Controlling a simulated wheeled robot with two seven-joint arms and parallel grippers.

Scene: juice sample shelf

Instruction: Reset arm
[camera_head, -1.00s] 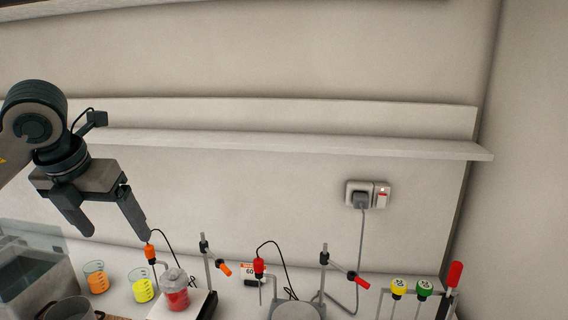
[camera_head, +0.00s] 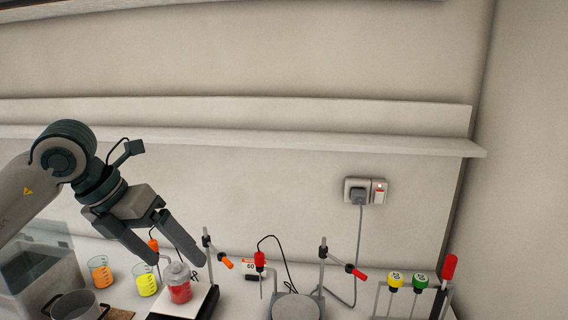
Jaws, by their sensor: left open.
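My left gripper (camera_head: 174,258) comes in from the left, pointing down to the right above the bench. Its two fingers are spread apart with nothing between them. My right gripper is not in view.
Stands with orange-tipped (camera_head: 226,263) and red-tipped (camera_head: 358,273) clamps rise from the bench. A rack with yellow (camera_head: 395,280) and green (camera_head: 420,281) tops stands at right. A pot (camera_head: 75,306) and clear box (camera_head: 38,275) are at left. The wall shelf (camera_head: 300,144) is empty.

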